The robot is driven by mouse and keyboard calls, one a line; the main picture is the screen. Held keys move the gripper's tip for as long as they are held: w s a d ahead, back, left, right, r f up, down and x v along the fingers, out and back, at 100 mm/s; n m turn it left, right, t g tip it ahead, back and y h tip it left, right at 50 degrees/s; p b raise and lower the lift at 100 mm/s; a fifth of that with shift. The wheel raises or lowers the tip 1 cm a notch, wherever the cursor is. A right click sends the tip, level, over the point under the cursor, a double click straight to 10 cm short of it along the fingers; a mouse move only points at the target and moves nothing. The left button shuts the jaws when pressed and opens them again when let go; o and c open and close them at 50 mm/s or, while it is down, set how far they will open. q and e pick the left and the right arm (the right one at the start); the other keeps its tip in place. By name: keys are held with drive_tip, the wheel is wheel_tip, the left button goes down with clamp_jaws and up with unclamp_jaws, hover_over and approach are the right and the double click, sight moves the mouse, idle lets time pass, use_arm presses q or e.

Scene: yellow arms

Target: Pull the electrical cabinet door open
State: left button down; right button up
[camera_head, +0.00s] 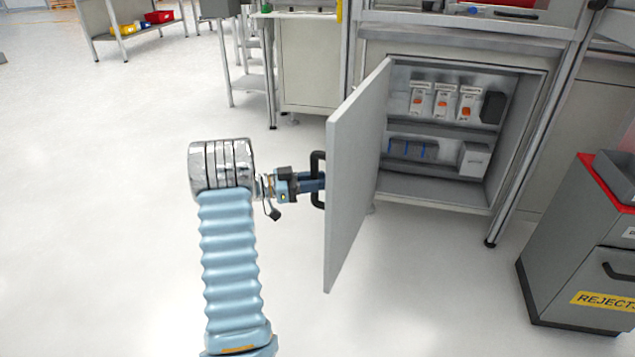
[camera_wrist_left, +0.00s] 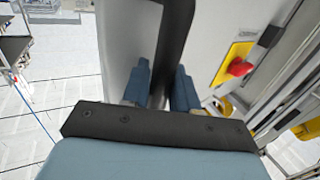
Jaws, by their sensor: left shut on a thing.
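The grey electrical cabinet door (camera_head: 358,170) stands wide open in the head view, swung out toward me. Its black handle (camera_head: 318,180) is on the door's left-facing side. My left gripper (camera_head: 316,182) is at the handle, with its blue fingers shut on it. In the left wrist view the black handle (camera_wrist_left: 172,50) runs between the two fingers of my left gripper (camera_wrist_left: 162,88). The open cabinet (camera_head: 440,185) shows breakers with orange switches (camera_head: 442,103) on its upper shelf and dark and grey modules (camera_head: 412,150) below. My right gripper is not in view.
A grey bin with a red rim and a yellow REJECT label (camera_head: 600,299) stands at the right. A workbench (camera_head: 470,25) is above the cabinet. A white cabinet (camera_head: 308,70) stands behind the door. The floor (camera_head: 100,200) at the left is clear.

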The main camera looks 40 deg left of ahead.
use_arm(q)
drive_tip(key=shift+s+f, duration=0.2)
drive_tip(key=c, duration=1)
unclamp_jaws()
drive_tip(key=shift+c, duration=0.2)
drive_tip(key=shift+r, duration=0.1)
drive_tip(key=shift+a, duration=0.1)
drive_tip(key=v, duration=1.3)
drive_tip(key=shift+s+a, duration=0.2)
drive_tip(key=shift+s, duration=0.1)
